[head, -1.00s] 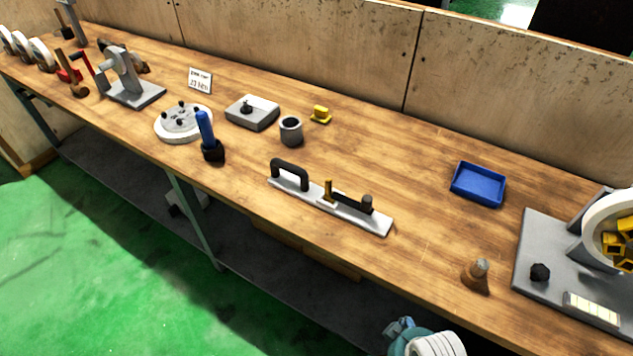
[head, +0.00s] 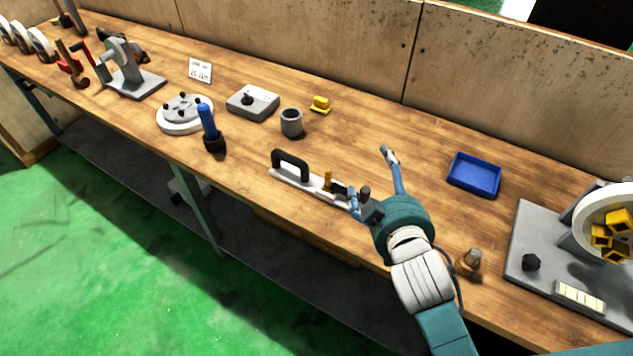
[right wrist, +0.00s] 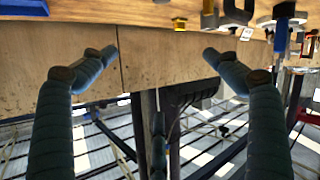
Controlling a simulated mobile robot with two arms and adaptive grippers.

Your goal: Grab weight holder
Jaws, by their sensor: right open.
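I cannot tell for sure which object is the weight holder. A long pale plate (head: 290,178) with a black arched handle (head: 290,160) and a brass-coloured post lies near the bench's front edge. My right gripper (head: 370,173) is open and empty over the right end of this plate, one finger near it and the other raised further right. Part of the plate's right end is hidden by the gripper. In the right wrist view, both fingers of my right gripper (right wrist: 160,52) are spread with nothing between them. My left gripper is out of view.
A grey cup (head: 291,123), a yellow piece (head: 320,104), a grey box (head: 252,103) and a blue-handled tool (head: 209,125) stand left of the gripper. A blue tray (head: 474,176) and a small metal-topped cone (head: 470,262) are right. Bare wood lies between gripper and tray.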

